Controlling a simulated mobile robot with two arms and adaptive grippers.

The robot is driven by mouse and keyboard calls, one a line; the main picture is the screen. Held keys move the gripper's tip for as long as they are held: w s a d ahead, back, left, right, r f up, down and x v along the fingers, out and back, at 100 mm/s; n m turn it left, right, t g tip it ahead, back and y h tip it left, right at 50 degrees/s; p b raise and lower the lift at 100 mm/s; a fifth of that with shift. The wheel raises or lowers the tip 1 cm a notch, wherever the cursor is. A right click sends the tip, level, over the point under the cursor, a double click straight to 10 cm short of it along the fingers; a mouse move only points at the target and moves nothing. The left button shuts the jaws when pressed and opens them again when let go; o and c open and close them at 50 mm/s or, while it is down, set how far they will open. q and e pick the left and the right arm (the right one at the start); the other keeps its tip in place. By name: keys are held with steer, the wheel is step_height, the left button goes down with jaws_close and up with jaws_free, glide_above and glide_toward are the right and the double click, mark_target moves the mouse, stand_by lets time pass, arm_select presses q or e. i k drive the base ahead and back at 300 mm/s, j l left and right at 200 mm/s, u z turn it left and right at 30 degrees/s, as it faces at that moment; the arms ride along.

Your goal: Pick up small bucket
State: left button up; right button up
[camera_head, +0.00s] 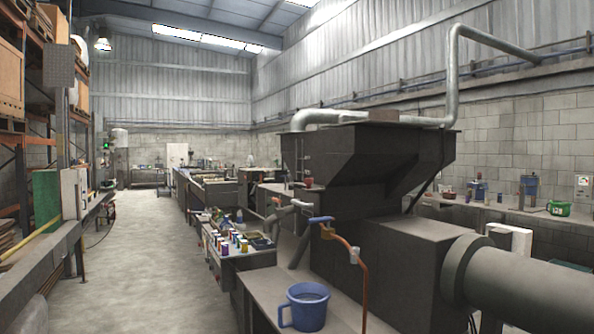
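A small blue bucket (307,308) with a side handle on its left stands upright on a grey bench top (262,284) at the bottom centre of the head view. Its opening faces up and its inside looks empty. Neither of my grippers shows in this view, so I cannot see where they are relative to the bucket.
A copper pipe with a blue-handled tap (321,219) rises just right of the bucket. A large dark hopper machine (345,170) stands behind. Several small containers (241,245) sit on a bench further back. The floor aisle (150,245) at left is clear.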

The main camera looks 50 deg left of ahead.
mark_target(307, 303)
steer(key=u, duration=1.35)
steer(key=i+l, duration=0.1)
